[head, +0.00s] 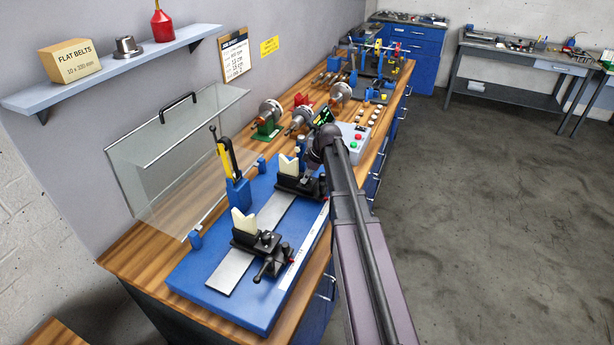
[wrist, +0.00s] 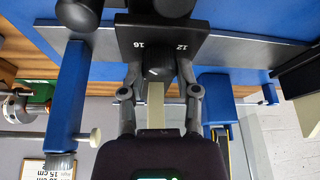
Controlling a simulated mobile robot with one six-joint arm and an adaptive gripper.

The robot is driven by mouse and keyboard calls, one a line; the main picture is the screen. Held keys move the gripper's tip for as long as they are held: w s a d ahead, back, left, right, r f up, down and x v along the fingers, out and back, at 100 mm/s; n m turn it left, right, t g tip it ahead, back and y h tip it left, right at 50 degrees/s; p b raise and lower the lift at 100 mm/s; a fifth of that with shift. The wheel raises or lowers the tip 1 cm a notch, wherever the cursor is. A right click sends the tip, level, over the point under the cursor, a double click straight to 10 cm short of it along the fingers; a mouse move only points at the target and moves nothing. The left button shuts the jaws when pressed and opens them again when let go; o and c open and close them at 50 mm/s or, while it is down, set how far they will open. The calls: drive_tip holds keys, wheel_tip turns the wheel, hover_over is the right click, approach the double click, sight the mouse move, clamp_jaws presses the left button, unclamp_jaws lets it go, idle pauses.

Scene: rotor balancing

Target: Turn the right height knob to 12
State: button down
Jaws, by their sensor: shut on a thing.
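The right support is a black carriage with a cream V-block (head: 289,165) on the far part of the blue balancer base (head: 205,271). In the wrist view its black top plate (wrist: 132,34) carries the printed numbers 16, at left, and 12, at right. The dark height knob (wrist: 158,68) sits below the numbers, with a small pale mark on it. My gripper (wrist: 158,76) is shut on the knob, one finger on each side. The cream V-block (wrist: 155,105) shows between the fingers. Which number the mark faces I cannot tell. My arm partly hides this support in the head view.
The left support (head: 258,242) with its own V-block stands nearer on the metal rail (head: 236,266). A blue post with a yellow-and-black tool (head: 226,160) and a clear guard (head: 175,150) stand behind. Rotors (head: 270,110) and a control box (head: 354,145) lie beyond.

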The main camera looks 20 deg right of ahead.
drive_tip(key=shift+m+t+h, duration=0.5)
drive_tip(key=shift+m+h, duration=0.3)
drive_tip(key=shift+m, duration=1.6)
drive_tip(key=shift+c, duration=1.7)
unclamp_jaws()
drive_tip(key=shift+n, duration=0.6)
